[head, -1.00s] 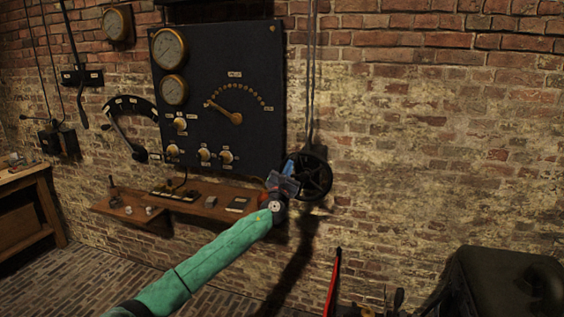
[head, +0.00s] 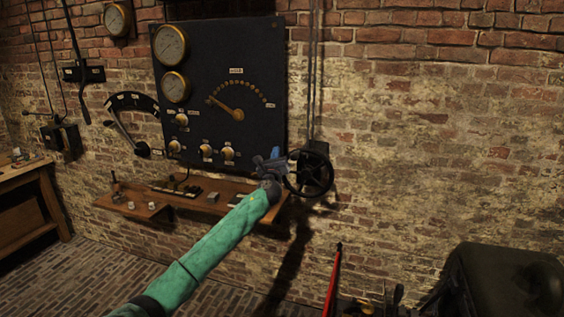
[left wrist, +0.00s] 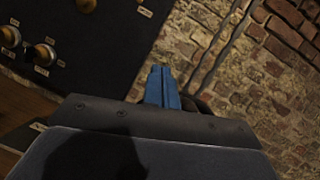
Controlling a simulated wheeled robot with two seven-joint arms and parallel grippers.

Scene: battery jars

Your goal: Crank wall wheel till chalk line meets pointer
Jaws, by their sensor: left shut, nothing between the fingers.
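The black spoked wall wheel (head: 322,176) is mounted on the brick wall, just right of the dark gauge panel. My left gripper (head: 275,154) is at the wheel's upper left side, its blue fingers shut and empty. In the left wrist view the closed blue fingers (left wrist: 163,87) point toward the wall. A dark curved piece of the wheel (left wrist: 202,107) shows behind them, mostly hidden by the gripper body. I cannot tell whether they touch. The chalk line and its pointer are too small to make out. My right gripper is not in view.
The dark panel (head: 210,60) carries gauges, knobs and a brass dial hand (head: 228,108). A wooden shelf (head: 215,205) with small items juts out below it. A red bar (head: 334,278) and a dark bulky object (head: 500,280) stand lower right. The wall right of the wheel is bare.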

